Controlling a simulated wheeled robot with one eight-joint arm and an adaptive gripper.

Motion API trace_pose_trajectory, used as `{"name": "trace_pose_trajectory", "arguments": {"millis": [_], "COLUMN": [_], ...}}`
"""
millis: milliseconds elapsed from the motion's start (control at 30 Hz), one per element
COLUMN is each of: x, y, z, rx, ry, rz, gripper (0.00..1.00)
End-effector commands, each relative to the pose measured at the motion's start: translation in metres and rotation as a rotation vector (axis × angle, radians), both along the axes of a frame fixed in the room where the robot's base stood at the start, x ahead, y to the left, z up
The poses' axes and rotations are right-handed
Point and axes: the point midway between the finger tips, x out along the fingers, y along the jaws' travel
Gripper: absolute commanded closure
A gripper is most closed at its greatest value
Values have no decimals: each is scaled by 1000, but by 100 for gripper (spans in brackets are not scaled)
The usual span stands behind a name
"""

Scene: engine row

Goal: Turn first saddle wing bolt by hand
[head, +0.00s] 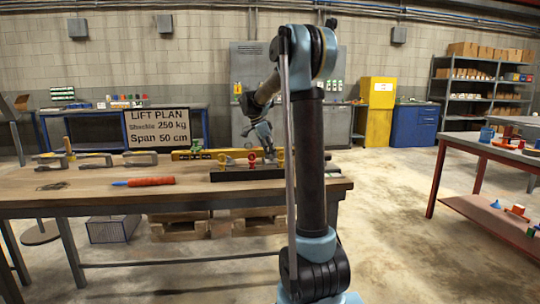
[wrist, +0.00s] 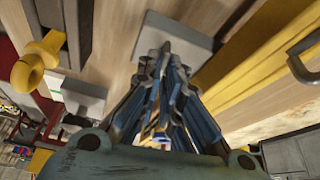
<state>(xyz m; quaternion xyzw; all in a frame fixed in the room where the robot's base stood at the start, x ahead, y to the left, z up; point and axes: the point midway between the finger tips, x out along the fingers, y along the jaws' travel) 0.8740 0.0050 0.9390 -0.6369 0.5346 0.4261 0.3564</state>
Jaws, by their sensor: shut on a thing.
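My gripper (head: 268,152) is low over the workbench (head: 200,200), just behind a black rack bar (head: 240,175). In the wrist view its blue-grey fingers (wrist: 165,85) are drawn close together over a pale grey metal block (wrist: 185,35), apparently a saddle.
Yellow and red (head: 251,159) shackle-like pieces stand on the black bar, close in front of my gripper. A yellow beam (head: 190,154) lies along the bench's back; it also shows in the wrist view (wrist: 250,60). Several clamps and an orange-handled tool (head: 150,181) lie left.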

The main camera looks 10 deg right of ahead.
Motion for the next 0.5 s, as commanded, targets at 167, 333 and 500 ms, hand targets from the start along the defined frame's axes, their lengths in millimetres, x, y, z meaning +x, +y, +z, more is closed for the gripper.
{"name": "trace_pose_trajectory", "arguments": {"millis": [167,333,500], "x": [4,4,4], "y": [2,2,2], "z": [0,0,0], "rx": [3,3,3], "ry": [-4,-5,-6], "rz": [-94,-154,-182], "gripper": [100,100,100]}}
